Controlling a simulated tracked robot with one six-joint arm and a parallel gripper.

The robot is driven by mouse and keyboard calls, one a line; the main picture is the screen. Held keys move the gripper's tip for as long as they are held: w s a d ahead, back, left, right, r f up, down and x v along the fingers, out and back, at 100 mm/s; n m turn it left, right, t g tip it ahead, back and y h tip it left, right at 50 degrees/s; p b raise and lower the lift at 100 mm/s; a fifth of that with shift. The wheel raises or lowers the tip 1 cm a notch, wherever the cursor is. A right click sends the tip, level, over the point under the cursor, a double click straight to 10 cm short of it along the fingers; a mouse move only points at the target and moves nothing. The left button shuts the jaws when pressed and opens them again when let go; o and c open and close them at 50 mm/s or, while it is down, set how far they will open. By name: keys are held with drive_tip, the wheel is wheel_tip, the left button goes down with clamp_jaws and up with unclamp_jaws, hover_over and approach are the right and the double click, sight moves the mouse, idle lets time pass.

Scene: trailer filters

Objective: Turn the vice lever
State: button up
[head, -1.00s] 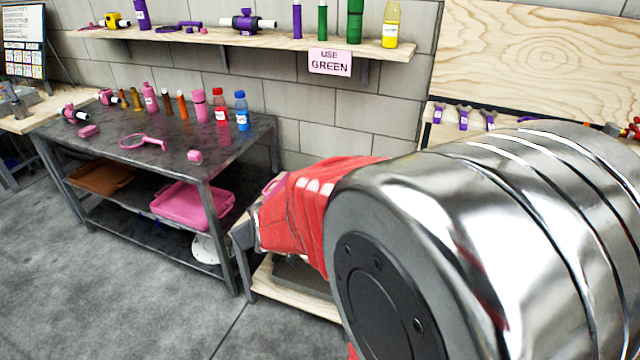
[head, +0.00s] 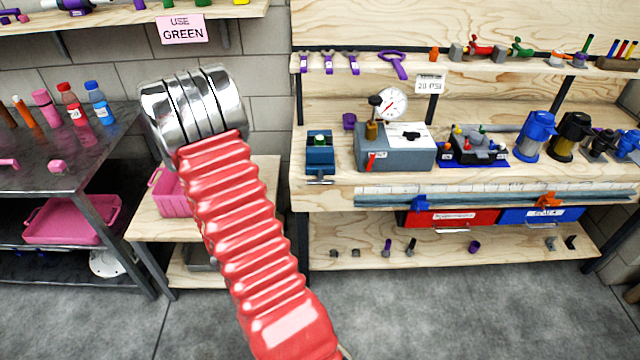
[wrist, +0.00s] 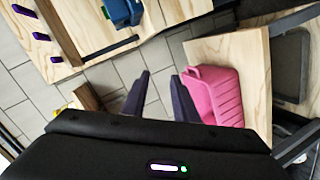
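A small blue vice (head: 320,158) sits at the left end of the wooden workbench in the head view, with a grey bar, seemingly its lever (head: 320,181), at its front edge. In the wrist view a blue body, likely the vice (wrist: 122,11), is partly cut off at the top edge. My gripper (wrist: 161,85) shows in the wrist view with its two dark fingers apart and nothing between them. It is clear of the vice. In the head view my red-sleeved arm hides the gripper.
A pink bin (head: 172,194) stands on a low wooden stand left of the bench; it is also close right of my fingers in the wrist view (wrist: 214,96). A grey box with a dial gauge (head: 391,104) stands right of the vice. Grey floor (head: 450,310) is free in front.

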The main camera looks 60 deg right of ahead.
sight(320, 184)
drive_tip(key=s+d+f+n+g+h, duration=0.1)
drive_tip(key=s+d+f+g+h, duration=0.1)
drive_tip(key=s, duration=0.4)
drive_tip(key=s+d+f+n+g+h, duration=0.1)
drive_tip(key=s+d+g+h, duration=0.1)
drive_tip(key=s, duration=0.5)
drive_tip(key=shift+f, duration=0.4)
drive_tip(key=shift+d, duration=0.1)
drive_tip(key=d, duration=0.9)
drive_tip(key=w+d, duration=0.1)
drive_tip(key=d, duration=0.3)
drive_tip(key=shift+w+d, duration=0.1)
drive_tip(key=shift+d, duration=0.2)
drive_tip(key=shift+c, duration=0.7)
clamp_jaws()
